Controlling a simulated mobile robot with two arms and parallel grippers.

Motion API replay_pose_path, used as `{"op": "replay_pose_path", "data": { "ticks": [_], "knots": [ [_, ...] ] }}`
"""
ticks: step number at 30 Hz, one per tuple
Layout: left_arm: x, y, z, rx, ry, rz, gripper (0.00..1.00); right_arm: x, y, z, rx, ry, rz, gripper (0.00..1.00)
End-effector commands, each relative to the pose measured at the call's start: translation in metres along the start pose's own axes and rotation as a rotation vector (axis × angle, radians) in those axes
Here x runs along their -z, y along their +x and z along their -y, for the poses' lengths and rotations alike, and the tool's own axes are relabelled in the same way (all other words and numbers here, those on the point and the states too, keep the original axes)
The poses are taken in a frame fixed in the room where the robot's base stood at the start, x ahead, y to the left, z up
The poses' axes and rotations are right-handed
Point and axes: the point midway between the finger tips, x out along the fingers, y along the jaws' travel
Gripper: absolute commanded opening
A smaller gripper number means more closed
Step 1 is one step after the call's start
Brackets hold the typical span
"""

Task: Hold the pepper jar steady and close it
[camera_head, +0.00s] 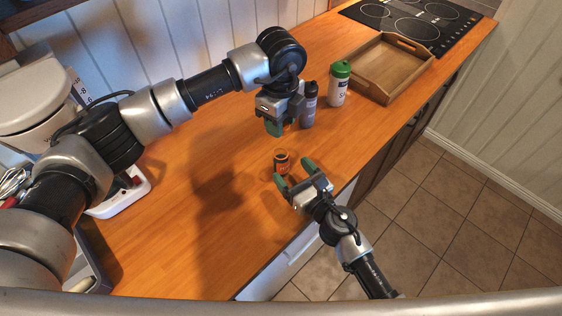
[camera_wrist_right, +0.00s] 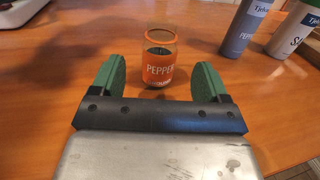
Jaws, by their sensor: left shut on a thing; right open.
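The pepper jar (camera_head: 281,161) is a small clear jar with an orange PEPPER label, upright on the wooden counter. In the right wrist view the jar (camera_wrist_right: 159,70) shows dark contents and no lid on its rim. My right gripper (camera_head: 294,174) is open, its green fingers pointing at the jar; in the wrist view the jar stands beyond and between the fingertips, with gaps on both sides. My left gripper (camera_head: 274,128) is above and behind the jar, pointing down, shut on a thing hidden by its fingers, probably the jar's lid.
A grey pepper bottle (camera_head: 308,108) and a white salt bottle with green cap (camera_head: 339,86) stand behind, right of the left gripper. A wooden tray (camera_head: 372,91) and black hob (camera_head: 414,20) lie farther right. A white kitchen scale (camera_head: 122,196) is at left. The counter left of the jar is clear.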

Motion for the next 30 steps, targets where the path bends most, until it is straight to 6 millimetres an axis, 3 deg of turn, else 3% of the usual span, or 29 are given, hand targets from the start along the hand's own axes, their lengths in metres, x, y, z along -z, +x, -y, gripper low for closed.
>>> {"op": "replay_pose_path", "data": {
  "ticks": [3, 9, 22, 30],
  "knots": [
    [0.000, 0.000, 0.000, 0.000, 0.000, 0.000, 0.16, -0.001, 0.023, 0.000, 0.000, 0.001, 0.001, 0.76],
    [0.000, 0.000, 0.000, 0.000, 0.000, 0.000, 0.16, 0.000, 0.046, 0.000, 0.001, 0.002, 0.000, 0.76],
    [0.000, 0.000, 0.000, 0.000, 0.000, 0.000, 0.16, 0.000, 0.054, 0.000, 0.001, 0.001, -0.001, 0.76],
    [0.000, 0.000, 0.000, 0.000, 0.000, 0.000, 0.16, 0.000, 0.054, 0.000, 0.001, 0.001, -0.001, 0.36]
  ]
}}
